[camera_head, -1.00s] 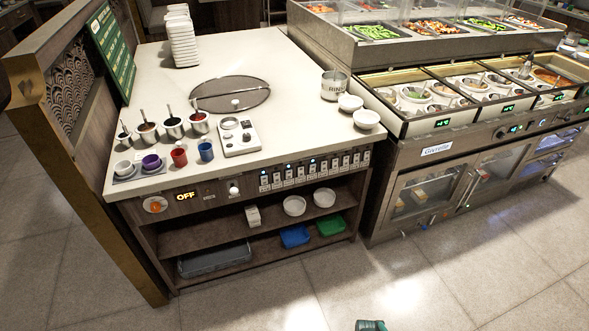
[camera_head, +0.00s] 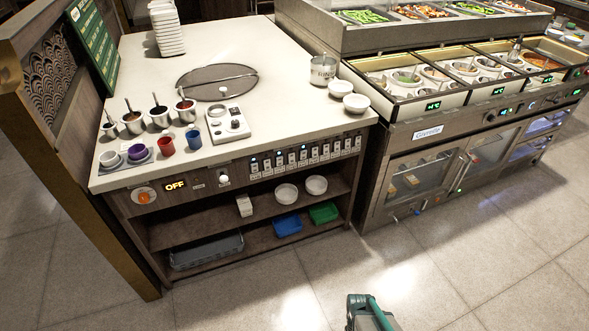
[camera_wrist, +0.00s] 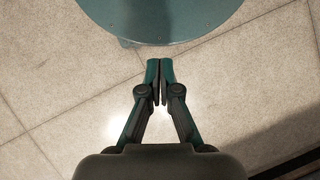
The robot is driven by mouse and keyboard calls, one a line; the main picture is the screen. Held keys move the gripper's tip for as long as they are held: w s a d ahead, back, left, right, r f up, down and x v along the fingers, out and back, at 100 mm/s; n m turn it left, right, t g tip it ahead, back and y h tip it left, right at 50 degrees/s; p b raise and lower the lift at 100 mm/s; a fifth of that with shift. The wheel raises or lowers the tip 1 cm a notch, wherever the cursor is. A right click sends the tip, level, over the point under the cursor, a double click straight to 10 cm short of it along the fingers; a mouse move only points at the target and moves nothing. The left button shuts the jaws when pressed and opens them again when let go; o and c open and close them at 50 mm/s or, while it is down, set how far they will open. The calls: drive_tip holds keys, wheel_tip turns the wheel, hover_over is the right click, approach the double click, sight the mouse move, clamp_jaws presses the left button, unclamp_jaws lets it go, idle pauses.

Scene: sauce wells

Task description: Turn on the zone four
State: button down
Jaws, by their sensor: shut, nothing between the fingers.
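A row of small labelled switches (camera_head: 304,155) runs along the front panel of the counter, with small lights above some of them. Their labels are too small to read, so I cannot tell which one is zone four. To their left are a white knob (camera_head: 223,180), a lit display (camera_head: 175,185) reading OFF, and a round orange-and-white knob (camera_head: 144,196). My gripper (camera_wrist: 159,70) is shut and empty above the bare floor in the wrist view. A teal and grey part of my arm shows at the bottom of the head view, well in front of the counter.
The white counter top (camera_head: 150,70) holds sauce pots (camera_head: 159,117), cups, a small control box (camera_head: 228,123) and a round lid (camera_head: 217,82). Open shelves below hold bowls and trays. A chilled sauce-well unit (camera_head: 430,130) stands at right. The tiled floor (camera_head: 260,290) in front is clear.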

sight(292, 162)
drive_tip(key=w+d+n+t+h+b, duration=0.25)
drive_tip(key=w+t+b, duration=0.3)
drive_tip(key=w, duration=1.45)
drive_tip(key=w+a+r+n+t+b, duration=0.15)
drive_tip(key=w+r+t, duration=0.25)
drive_tip(key=w, duration=0.5)
drive_tip(key=w+a+r+n+t+b, duration=0.1)
drive_tip(key=w+r+n+t+b, duration=0.25)
drive_tip(key=w, duration=0.65)
drive_tip(key=w+a+r+n+t+y, duration=0.35)
drive_tip(key=w+a+r+n, duration=0.2)
drive_tip(key=r, duration=0.35)
drive_tip(key=w+a+r+n+t+y, duration=0.2)
drive_tip(key=w+a+r+n+t, duration=0.3)
drive_tip(key=r, duration=0.5)
drive_tip(key=a+r+n+y, duration=0.1)
drive_tip(key=a+n+y, duration=0.3)
drive_tip(key=a, duration=0.2)
drive_tip(key=shift+s+r+n+g, duration=0.3)
drive_tip(key=shift+s+n+g, duration=0.05)
drive_tip(key=shift+s+n, duration=0.1)
drive_tip(key=shift+w+a, duration=0.1)
drive_tip(key=shift+a, duration=0.05)
drive_tip(key=b+x, duration=0.1)
drive_tip(key=x, duration=1.2)
drive_tip(key=shift+w+a, duration=0.3)
drive_tip(key=shift+w, duration=0.05)
